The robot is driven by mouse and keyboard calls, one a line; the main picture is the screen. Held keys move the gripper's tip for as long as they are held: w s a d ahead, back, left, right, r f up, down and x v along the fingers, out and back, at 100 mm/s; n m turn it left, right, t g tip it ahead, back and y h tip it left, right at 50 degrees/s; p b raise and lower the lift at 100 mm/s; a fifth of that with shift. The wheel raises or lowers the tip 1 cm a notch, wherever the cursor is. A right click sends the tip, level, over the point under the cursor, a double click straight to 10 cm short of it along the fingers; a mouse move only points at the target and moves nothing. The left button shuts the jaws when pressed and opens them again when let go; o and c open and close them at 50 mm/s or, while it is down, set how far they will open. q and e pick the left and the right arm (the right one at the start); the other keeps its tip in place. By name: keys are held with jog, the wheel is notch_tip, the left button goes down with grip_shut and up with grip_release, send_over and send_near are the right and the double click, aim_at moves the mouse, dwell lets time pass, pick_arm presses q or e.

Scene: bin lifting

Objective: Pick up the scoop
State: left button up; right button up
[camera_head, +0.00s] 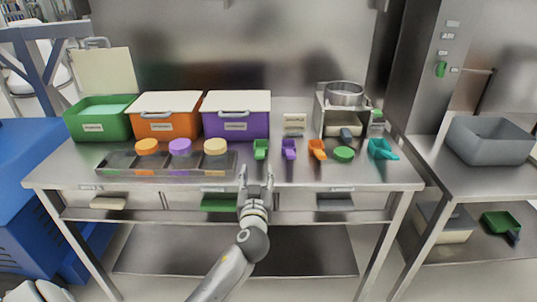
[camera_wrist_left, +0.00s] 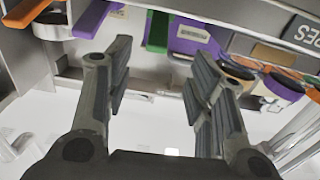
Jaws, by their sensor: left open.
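Several scoops lie in a row on the steel table: a green scoop (camera_head: 260,149), a purple scoop (camera_head: 289,148), an orange scoop (camera_head: 317,149) and a larger teal scoop (camera_head: 382,149). My left gripper (camera_head: 256,176) is open and empty at the table's front edge, just in front of the green scoop and apart from it. In the left wrist view its spread fingers (camera_wrist_left: 160,85) show with nothing between them. Beyond them are the green handle (camera_wrist_left: 157,30), the purple handle (camera_wrist_left: 106,32) and an orange one (camera_wrist_left: 45,25). My right gripper is not in view.
Green (camera_head: 98,122), orange (camera_head: 166,118) and purple (camera_head: 236,118) bins stand at the back left. A grey bin (camera_head: 490,140) stands on the right table.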

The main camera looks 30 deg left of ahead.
aim_at(259, 159)
pick_arm(q)
jog(key=x, duration=0.5)
jog(key=shift+w+a+p, duration=0.15)
jog(key=shift+w+p, duration=0.15)
jog(key=shift+p, duration=0.1)
jog(key=shift+f+p+x, duration=0.2)
jog(key=shift+p+x, duration=0.3)
jog(key=shift+x, duration=2.1)
jog(key=c, duration=1.1)
jog(key=shift+o, duration=0.2)
jog(key=shift+r, duration=0.1)
